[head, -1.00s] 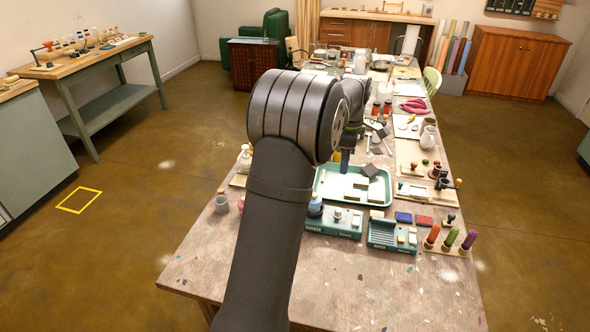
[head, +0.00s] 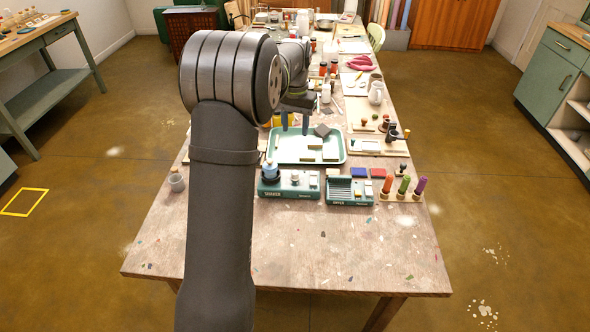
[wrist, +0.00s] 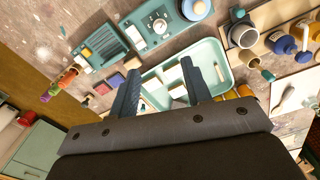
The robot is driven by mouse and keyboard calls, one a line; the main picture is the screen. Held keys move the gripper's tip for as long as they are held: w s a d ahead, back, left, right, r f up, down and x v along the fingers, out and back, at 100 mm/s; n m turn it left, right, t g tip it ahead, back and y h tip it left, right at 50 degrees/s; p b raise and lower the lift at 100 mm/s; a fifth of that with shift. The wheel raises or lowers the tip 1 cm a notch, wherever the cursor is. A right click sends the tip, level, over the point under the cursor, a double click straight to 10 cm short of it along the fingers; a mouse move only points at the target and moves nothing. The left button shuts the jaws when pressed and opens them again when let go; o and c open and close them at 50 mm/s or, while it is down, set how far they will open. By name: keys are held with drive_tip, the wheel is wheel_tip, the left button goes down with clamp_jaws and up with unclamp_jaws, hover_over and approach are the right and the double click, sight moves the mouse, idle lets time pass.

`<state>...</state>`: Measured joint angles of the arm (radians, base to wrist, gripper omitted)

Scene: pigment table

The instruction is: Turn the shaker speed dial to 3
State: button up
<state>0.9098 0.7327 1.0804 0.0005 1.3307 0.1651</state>
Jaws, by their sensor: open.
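The shaker (head: 303,191) is a teal box near the front of the table, with a white dial (head: 294,179) on top and a blue vessel (head: 269,171) at its left end. In the wrist view the shaker (wrist: 140,36) is at the top, and its pale round dial (wrist: 159,25) faces the camera. The number the dial points to is too small to read. My gripper (head: 295,128) is open and empty over the back of the green tray, behind the shaker and apart from it. In the wrist view its two fingers (wrist: 160,67) point toward the shaker.
The green tray (head: 338,159) holds pale blocks behind the shaker. A second teal device (head: 350,197) stands just right of the shaker. Red and blue pads and colored handles (head: 404,185) stand farther right. A grey cup (head: 176,182) is at left. The front of the table is clear.

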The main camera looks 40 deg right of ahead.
sight(295, 172)
wheel_tip(295, 172, down, 18)
drive_tip(key=m, duration=0.5)
drive_tip(key=shift+r+m, duration=0.15)
drive_tip(key=shift+m, duration=0.15)
clamp_jaws()
